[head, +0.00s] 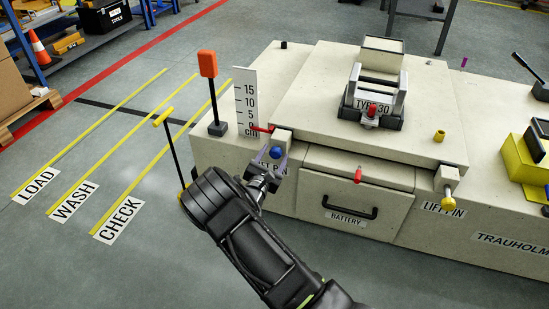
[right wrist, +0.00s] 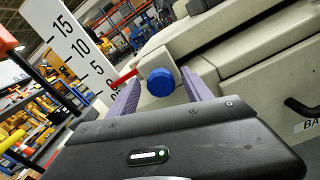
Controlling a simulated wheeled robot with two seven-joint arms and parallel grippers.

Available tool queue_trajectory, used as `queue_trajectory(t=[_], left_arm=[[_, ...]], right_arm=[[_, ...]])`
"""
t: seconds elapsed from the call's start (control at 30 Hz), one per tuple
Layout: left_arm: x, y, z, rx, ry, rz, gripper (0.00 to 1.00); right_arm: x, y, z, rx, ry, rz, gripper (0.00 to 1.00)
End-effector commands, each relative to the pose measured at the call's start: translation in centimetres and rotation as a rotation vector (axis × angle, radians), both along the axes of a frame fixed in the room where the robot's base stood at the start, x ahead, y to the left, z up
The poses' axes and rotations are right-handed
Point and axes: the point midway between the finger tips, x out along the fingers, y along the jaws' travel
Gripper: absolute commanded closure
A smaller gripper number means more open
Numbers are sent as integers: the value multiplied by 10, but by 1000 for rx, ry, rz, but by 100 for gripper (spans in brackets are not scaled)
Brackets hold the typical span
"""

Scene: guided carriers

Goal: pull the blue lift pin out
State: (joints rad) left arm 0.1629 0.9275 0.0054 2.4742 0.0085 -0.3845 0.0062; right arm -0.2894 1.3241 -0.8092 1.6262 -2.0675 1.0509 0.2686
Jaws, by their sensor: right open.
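The blue lift pin (head: 275,152) shows its round blue knob on the front left corner of the beige carrier (head: 237,155), above a partly covered LIFT PIN label. My right gripper (head: 268,164) is open, with its two purple fingers on either side of the knob. In the right wrist view the blue knob (right wrist: 160,82) lies between the spread fingertips of the right gripper (right wrist: 162,88). I cannot tell whether either finger touches it. A second lift pin with a yellow knob (head: 447,190) is at the right corner. My left gripper is not in view.
A red lever (head: 262,129) and a white height scale (head: 246,101) stand close to the blue knob. An orange-topped post (head: 208,64) rises at the left. A battery drawer (head: 350,205) is below right. The marked floor at left is clear around a thin yellow-handled rod (head: 164,117).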

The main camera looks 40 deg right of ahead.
Motion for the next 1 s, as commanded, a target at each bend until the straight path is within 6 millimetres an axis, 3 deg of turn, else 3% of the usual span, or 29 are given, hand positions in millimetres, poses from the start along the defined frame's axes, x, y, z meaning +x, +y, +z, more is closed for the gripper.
queue_trajectory(t=[0.37,1.0], left_arm=[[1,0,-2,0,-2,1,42],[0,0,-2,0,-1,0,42]], right_arm=[[4,-6,0,1,1,0,43],[4,-6,0,1,1,0,95]])
